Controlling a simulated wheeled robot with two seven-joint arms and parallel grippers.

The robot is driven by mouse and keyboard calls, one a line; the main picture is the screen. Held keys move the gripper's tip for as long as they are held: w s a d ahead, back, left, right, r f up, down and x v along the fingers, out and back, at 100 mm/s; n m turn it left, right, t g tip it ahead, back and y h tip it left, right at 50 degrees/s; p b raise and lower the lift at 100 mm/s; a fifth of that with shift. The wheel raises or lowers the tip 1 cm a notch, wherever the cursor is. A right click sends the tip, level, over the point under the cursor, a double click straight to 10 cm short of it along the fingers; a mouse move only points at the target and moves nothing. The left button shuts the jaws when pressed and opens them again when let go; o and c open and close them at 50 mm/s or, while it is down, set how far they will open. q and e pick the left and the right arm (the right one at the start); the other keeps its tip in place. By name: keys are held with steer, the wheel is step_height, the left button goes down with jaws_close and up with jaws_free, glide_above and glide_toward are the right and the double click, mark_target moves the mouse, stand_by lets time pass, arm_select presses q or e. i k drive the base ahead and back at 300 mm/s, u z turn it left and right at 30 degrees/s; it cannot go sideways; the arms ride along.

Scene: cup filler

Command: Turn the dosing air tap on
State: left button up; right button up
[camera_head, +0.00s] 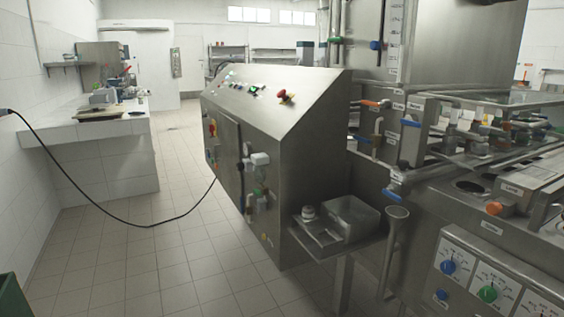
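The steel filling machine (440,60) fills the right side of the view and carries several small taps. A tap with an orange lever (374,103) sits on its upper left. A blue lever (410,123) is to the right of it, and another blue lever (391,193) is lower down. Neither of my grippers is in view.
A sloped steel control cabinet (265,125) with a red button stands in the middle. A tray shelf (325,238) juts out at its right. A black cable (90,212) hangs across the left. The tiled floor (150,270) at left is mostly clear.

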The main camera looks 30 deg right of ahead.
mark_target(370, 141)
steer(key=z, duration=0.95)
steer(key=i, duration=0.95)
steer(key=z, duration=2.45)
steer(key=k, duration=1.05)
steer(key=u, duration=0.55)
